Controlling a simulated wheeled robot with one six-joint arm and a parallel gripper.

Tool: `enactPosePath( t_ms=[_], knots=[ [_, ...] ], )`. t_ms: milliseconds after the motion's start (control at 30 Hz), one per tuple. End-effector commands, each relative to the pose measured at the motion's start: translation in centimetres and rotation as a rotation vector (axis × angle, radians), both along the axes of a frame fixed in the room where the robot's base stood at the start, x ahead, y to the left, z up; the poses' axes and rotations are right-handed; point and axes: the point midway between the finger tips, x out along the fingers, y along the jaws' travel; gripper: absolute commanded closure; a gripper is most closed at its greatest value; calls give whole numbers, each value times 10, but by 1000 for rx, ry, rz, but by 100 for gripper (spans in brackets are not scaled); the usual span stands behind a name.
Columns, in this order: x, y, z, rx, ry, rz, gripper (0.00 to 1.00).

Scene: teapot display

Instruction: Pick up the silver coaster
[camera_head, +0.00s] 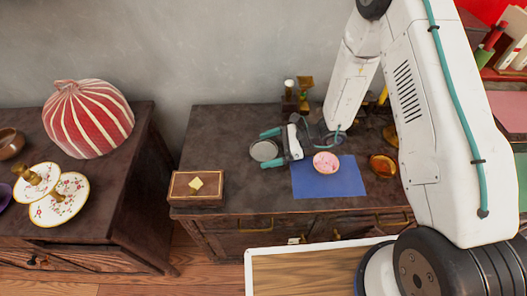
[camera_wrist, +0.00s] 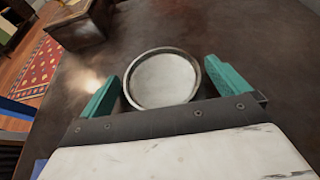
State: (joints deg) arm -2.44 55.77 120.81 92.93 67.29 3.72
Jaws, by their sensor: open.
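The silver coaster (camera_head: 264,151) is a round, shallow metal disc with a raised rim, lying on the dark cabinet top. In the wrist view the coaster (camera_wrist: 162,80) lies between my gripper's two teal fingers, with its near edge close to the palm. My gripper (camera_head: 269,147) is open, one finger on each side of the coaster, also seen in the wrist view (camera_wrist: 165,82). A gap shows on the right side; the left finger is very close to the rim. I cannot tell whether it touches.
A pink-filled bowl (camera_head: 326,162) stands on a blue mat (camera_head: 325,186) right of the gripper. A wooden box (camera_head: 196,189) is at the front left, an amber dish (camera_head: 383,165) at the right. A brass-and-dark object (camera_head: 304,94) stands behind. Cabinet top left of the coaster is clear.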

Motion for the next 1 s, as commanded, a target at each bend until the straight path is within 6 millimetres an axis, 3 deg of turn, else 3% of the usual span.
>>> enactPosePath(
  t_ms=[100,233,667,1000],
  knots=[
    [0,0,0,0,0,0,3],
    [0,-1,0,0,0,0,39],
    [1,-1,9,0,-2,0,40],
    [1,-1,67,1,-5,0,40]
  ],
)
